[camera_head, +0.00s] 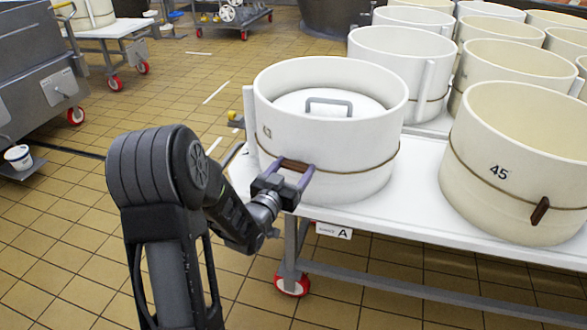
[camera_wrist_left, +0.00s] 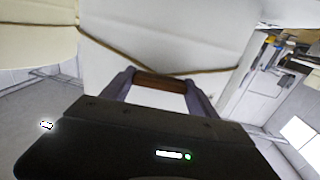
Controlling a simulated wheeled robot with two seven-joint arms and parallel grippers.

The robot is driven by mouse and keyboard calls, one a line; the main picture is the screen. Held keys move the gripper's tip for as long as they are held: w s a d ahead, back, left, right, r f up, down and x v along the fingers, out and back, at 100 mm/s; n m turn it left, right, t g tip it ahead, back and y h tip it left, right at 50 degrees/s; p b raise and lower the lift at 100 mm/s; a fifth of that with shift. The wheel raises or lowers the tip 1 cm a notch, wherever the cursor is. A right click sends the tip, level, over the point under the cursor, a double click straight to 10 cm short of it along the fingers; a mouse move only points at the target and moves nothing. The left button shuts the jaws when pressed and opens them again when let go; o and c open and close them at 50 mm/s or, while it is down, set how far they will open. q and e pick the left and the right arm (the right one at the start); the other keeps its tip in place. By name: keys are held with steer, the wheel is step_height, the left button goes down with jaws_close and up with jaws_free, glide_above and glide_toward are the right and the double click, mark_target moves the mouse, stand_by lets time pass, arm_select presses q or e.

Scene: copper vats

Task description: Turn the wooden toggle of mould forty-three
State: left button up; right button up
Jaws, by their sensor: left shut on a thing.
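The mould (camera_head: 345,150) is a white round tub with a cord around it, at the near left corner of a white table. Its number is partly readable, ending in 3 or similar, at its left side. A white lid with a grey handle (camera_head: 328,105) sits inside it. My left gripper (camera_head: 297,172) is at the mould's front wall, shut on the brown wooden toggle (camera_wrist_left: 158,82). In the left wrist view the toggle lies crosswise between the two fingers, with the cord (camera_wrist_left: 110,50) running to it from both sides. My right gripper is not in view.
Mould 45 (camera_head: 520,160) stands to the right with its own toggle (camera_head: 540,210) hanging on its cord. Several more white moulds stand behind. The white table (camera_head: 420,215) has red wheels and a label A (camera_head: 333,230).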

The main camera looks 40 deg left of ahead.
arm_select(q)
steer(key=shift+f, duration=0.1)
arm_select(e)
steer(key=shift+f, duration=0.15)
arm_select(q)
steer(key=shift+f+m+b, duration=0.1)
steer(key=shift+m+b, duration=1.15)
steer(key=shift+m, duration=0.15)
steer(key=m+b, duration=0.3)
steer(key=m, duration=0.1)
steer(key=m+b, duration=0.4)
steer(key=m, duration=0.2)
steer(key=shift+m, duration=0.3)
steer(key=m+b, duration=0.2)
steer(key=m, duration=0.1)
steer(key=shift+m+b, duration=0.6)
steer(key=shift+m, duration=0.2)
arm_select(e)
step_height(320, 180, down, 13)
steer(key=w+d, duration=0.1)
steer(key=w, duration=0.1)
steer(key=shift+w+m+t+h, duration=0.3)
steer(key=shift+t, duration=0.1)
arm_select(q)
steer(key=o, duration=1.4)
steer(key=shift+c, duration=0.2)
